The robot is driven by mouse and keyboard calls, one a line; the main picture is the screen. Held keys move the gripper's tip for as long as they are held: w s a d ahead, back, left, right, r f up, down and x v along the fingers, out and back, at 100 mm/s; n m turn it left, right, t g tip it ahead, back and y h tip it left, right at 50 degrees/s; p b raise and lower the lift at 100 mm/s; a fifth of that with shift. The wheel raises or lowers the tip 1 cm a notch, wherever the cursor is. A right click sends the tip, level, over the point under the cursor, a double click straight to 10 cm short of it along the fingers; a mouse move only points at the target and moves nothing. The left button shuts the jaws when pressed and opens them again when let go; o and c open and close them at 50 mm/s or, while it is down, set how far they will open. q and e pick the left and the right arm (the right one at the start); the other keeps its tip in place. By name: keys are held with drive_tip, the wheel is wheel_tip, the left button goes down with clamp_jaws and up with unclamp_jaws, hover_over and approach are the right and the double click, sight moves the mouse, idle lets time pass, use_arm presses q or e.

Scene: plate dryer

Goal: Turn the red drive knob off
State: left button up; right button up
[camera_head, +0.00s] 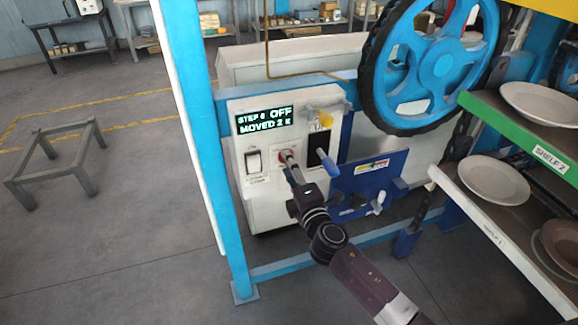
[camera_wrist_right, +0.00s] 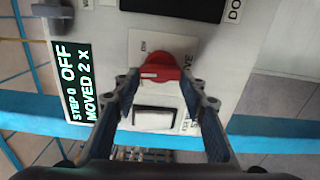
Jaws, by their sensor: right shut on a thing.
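The red drive knob (camera_wrist_right: 158,68) sits on the pale front panel of the control box (camera_head: 251,206). It also shows as a small bit of red in the head view (camera_head: 281,155), mostly hidden by my gripper. My right gripper (camera_head: 288,159) reaches the panel from the front. In the wrist view my right gripper (camera_wrist_right: 160,85) has one finger on each side of the knob and is shut on it. A white pointer line shows on the knob's left side in that view. The display (camera_head: 264,120) reads OFF, with "MOVED 2" below. My left gripper is not in view.
A white rocker switch (camera_head: 253,160) is just left of the knob. A blue post (camera_head: 204,130) stands left of the box. Shelves with plates (camera_head: 494,181) are at right.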

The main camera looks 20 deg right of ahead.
drive_tip(key=shift+d+f+n+p, duration=0.15)
drive_tip(key=shift+n+p, duration=0.15)
drive_tip(key=shift+n, duration=1.75)
drive_tip(key=shift+a+f+n+p, duration=0.1)
drive_tip(key=shift+n+p, duration=0.15)
drive_tip(key=shift+n, duration=1.8)
drive_tip(key=o, duration=1.2)
drive_tip(key=shift+c, duration=0.2)
drive_tip(key=s, duration=1.2)
drive_tip(key=shift+d, duration=0.3)
